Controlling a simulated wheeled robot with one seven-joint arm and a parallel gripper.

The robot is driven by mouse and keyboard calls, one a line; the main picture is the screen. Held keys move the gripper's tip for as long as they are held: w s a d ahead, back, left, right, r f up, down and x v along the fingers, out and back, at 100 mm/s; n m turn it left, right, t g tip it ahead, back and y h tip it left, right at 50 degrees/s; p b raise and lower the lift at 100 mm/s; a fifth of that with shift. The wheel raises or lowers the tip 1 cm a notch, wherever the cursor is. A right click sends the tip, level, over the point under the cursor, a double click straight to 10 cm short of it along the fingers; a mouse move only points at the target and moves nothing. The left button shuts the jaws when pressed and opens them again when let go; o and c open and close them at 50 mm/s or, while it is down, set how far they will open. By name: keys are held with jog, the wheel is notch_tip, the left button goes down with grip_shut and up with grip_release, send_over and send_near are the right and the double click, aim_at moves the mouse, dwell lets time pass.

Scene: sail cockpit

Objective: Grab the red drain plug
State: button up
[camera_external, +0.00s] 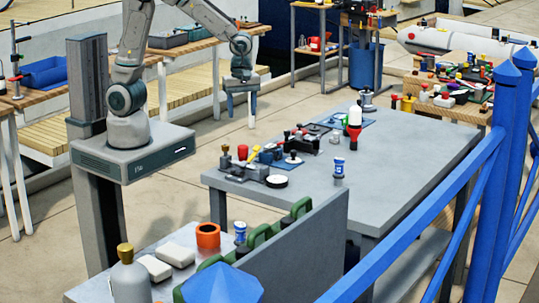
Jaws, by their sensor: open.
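A small red piece (242,152), which looks like the drain plug, stands near the left end of the grey table (420,150). It is too small to make out its shape.
Several dark fittings (300,140), a red-and-white bottle (354,125) and a blue-and-white can (339,168) stand on the table. A grey upright panel (300,250) and blue railing (420,215) are at the front. The table's right part is clear.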

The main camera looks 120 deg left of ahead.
aim_at(243, 149)
jog(key=shift+n, duration=0.4)
notch_tip(243, 149, down, 14)
jog(key=shift+a+f+p, duration=0.15)
jog(key=shift+p, duration=0.3)
jog(key=c, duration=1.1)
